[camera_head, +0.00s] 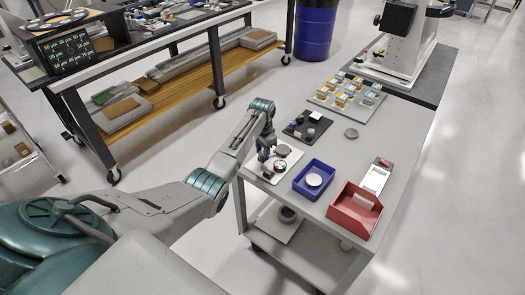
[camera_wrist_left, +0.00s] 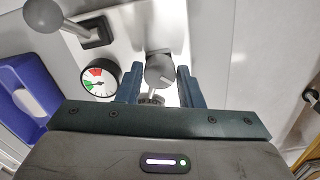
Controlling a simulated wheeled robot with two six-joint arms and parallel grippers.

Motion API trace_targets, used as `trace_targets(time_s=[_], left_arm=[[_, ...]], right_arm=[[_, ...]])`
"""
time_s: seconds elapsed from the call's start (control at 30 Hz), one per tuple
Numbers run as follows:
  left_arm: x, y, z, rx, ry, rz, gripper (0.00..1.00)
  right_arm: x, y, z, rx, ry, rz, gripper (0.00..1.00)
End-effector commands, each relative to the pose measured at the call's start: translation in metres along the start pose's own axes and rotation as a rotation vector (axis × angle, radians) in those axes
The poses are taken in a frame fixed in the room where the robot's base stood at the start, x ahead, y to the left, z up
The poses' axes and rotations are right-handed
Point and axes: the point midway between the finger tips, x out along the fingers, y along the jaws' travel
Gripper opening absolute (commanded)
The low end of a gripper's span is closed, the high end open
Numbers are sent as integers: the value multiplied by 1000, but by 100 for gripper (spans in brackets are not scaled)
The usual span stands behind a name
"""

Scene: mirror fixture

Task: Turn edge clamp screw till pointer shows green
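The mirror fixture (camera_head: 254,170) is a pale plate on the cart, under my left gripper (camera_head: 264,155). Its round dial (camera_wrist_left: 100,79), with red and green sectors, shows left of the fingers in the left wrist view; it also shows in the head view (camera_head: 281,166). I cannot read for sure where its pointer stands. The grey clamp screw knob (camera_wrist_left: 159,72) lies between the two dark fingers of the left gripper (camera_wrist_left: 159,88), which look open, with small gaps beside the knob. A ball-ended lever (camera_wrist_left: 44,15) is at the upper left. The right gripper is not in view.
On the cart are a blue bin (camera_head: 300,190) with a round pale disc (camera_head: 314,180), a red bin (camera_head: 345,214), a black tray (camera_head: 295,130) and a board of small blocks (camera_head: 323,100). The cart top between the bins and the board is mostly clear.

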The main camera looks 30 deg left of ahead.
Motion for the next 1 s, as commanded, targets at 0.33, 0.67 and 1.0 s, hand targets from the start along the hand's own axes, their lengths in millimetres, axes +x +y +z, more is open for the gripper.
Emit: trace_targets(time_s=[0.33,0.67,1.0], left_arm=[[0,0,0,-1,0,0,52],[-41,-1,-1,0,4,-3,52],[-99,0,-1,-1,3,-1,52]], right_arm=[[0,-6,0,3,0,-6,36],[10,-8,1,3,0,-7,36],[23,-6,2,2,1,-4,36]])
